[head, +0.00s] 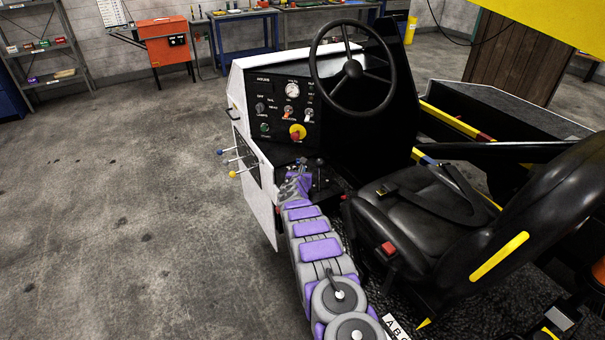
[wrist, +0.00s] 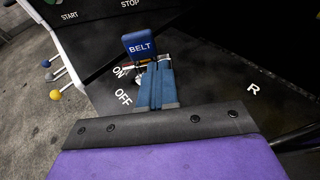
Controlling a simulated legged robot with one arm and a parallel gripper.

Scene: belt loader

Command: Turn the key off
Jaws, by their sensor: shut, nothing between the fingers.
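My gripper (wrist: 154,80) is shut, with its two dark blue fingers together and nothing between them. In the wrist view its tips are at the key switch (wrist: 138,72), a small silvery part beside the ON label. The fingers hide much of the switch, so I cannot tell the key's angle or whether they touch it. A blue BELT tag (wrist: 140,45) stands just beyond the fingertips. The OFF label (wrist: 123,97) is on the panel to the left of the fingers. In the head view my gripper (head: 301,172) is low at the console, below the dashboard.
The dashboard (head: 275,95) with gauge and switches rises behind, with a steering wheel (head: 352,69) above. Levers with coloured knobs (head: 232,162) stick out at the left. Small levers (head: 319,166) stand right of my gripper. A black seat (head: 415,205) is to the right.

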